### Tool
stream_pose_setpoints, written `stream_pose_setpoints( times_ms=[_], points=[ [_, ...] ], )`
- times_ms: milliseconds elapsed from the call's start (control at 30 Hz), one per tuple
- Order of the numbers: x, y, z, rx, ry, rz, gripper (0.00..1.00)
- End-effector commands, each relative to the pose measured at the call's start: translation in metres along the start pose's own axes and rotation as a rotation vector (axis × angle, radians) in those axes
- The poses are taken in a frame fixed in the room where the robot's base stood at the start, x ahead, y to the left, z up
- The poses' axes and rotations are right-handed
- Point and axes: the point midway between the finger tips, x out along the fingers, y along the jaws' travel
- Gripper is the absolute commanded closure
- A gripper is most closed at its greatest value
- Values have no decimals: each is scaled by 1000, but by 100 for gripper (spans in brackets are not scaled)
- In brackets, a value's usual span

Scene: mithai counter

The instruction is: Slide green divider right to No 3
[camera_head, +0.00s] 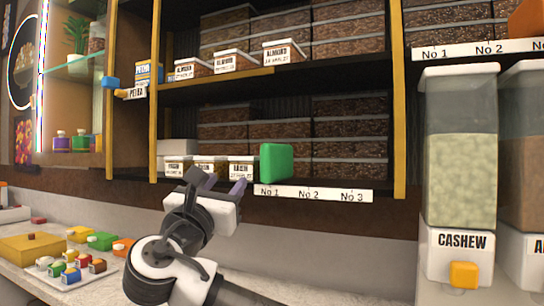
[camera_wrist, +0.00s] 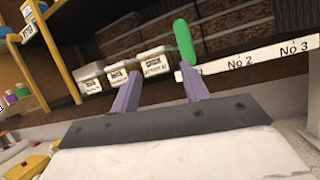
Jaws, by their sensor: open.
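The green divider (camera_head: 277,163) stands upright on the lower shelf at the No 1 mark of the white number strip (camera_head: 313,194). In the wrist view the divider (camera_wrist: 184,42) rises just beyond my right fingertip; I cannot tell whether they touch. The strip reads No 1, No 2, No 3 from left to right, and No 3 (camera_wrist: 294,48) is at the far right in the wrist view. My gripper (camera_head: 218,184) is open with nothing between its fingers, in front of the labelled boxes left of the divider. It also shows in the wrist view (camera_wrist: 160,84).
Several labelled white boxes (camera_head: 209,165) stand left of the divider. Stacked brown boxes (camera_head: 350,150) fill the shelf behind. A wooden post (camera_head: 398,100) and a cashew dispenser (camera_head: 460,150) stand to the right. The counter below holds colourful small boxes (camera_head: 102,240).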

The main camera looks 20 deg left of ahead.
Motion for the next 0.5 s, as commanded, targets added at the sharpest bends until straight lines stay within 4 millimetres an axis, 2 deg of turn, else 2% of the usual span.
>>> stream_pose_setpoints(
  times_ms=[100, 267, 367, 500],
  points=[
    [6, -22, 7, -132, -10, -107, 55],
    [14, -30, 10, -180, -7, -146, 55],
    [27, -32, 11, -178, -5, -146, 55],
    [55, -36, 12, -176, -4, -146, 55]
  ],
)
